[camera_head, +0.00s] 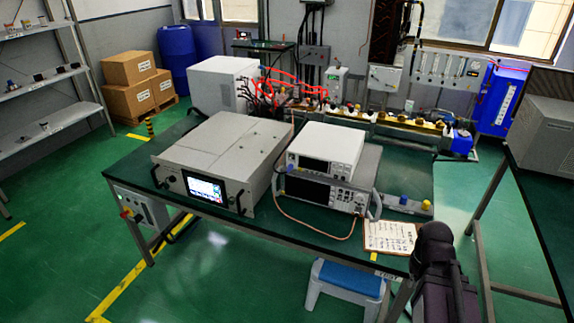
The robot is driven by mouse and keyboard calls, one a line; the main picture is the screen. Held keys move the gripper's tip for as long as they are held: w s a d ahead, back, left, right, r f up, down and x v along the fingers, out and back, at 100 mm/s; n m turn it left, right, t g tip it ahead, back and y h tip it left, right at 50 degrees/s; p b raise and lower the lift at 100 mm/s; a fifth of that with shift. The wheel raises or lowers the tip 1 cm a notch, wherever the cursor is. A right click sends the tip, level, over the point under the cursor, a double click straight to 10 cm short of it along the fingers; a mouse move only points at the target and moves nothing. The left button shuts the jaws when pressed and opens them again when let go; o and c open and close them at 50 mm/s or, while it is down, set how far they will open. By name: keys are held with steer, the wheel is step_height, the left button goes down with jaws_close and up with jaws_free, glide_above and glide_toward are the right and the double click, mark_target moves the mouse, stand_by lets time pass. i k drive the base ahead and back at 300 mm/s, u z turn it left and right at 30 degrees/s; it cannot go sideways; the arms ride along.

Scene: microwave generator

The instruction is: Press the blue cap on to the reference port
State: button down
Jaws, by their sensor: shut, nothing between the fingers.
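A small blue cap (403,200) stands on a low grey strip (414,208) at the right end of the dark green table. A yellow cap (426,205) stands on the same strip, to its right. A white bench instrument (327,147) sits on a wider grey instrument (318,190) left of the caps. Their front panels have small knobs and connectors, but I cannot tell which one is the reference port. A dark part of my arm (436,250) shows at the lower right, in front of the table. My gripper cannot be made out.
A large grey unit (222,150) with a lit screen fills the table's left middle. An orange cable (310,226) loops along the table's front. A handwritten notepad (391,237) lies at the front right edge. A blue-topped stool (346,279) stands below.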

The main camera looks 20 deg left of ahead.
mark_target(403, 200)
steer(key=z, duration=0.85)
steer(key=k, duration=0.1)
steer(key=u, duration=1.85)
steer(key=i, duration=0.55)
steer(key=z, duration=0.15)
